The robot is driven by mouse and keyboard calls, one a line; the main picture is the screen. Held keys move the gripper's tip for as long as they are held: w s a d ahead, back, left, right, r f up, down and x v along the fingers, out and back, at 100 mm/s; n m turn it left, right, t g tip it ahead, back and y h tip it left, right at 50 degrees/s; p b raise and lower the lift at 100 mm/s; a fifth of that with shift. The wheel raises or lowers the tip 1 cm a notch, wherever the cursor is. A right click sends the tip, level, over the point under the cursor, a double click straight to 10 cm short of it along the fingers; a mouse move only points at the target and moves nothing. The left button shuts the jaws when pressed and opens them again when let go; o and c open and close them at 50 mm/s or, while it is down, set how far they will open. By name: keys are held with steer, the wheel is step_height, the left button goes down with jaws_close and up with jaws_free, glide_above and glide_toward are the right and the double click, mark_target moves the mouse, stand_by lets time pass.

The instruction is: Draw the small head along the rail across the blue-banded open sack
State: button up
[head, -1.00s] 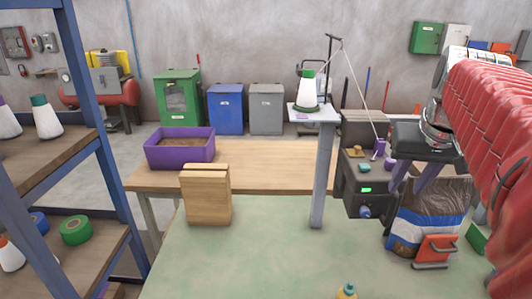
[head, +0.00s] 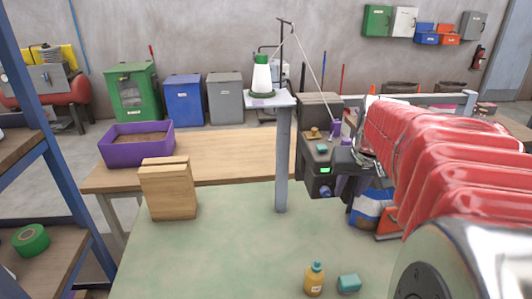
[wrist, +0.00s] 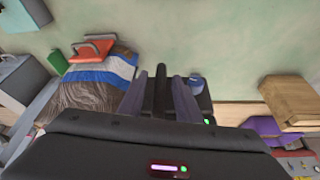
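The small head (head: 311,165) is a dark box with a green light, left of the sack in the head view. Part of it shows in the wrist view (wrist: 203,98). A pale bar, perhaps the rail (head: 430,98), runs behind my arm. My gripper (wrist: 160,85) is beside the head's right side, its fingers apart with a dark bar between them. I cannot tell whether they touch it.
A thread cone (head: 262,76) stands on a post, its thread running to the head. A wooden block (head: 168,190) and purple bin (head: 124,152) are at left.

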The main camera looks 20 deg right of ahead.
steer(key=shift+c, duration=0.2)
jaws_close()
stand_by(0.6)
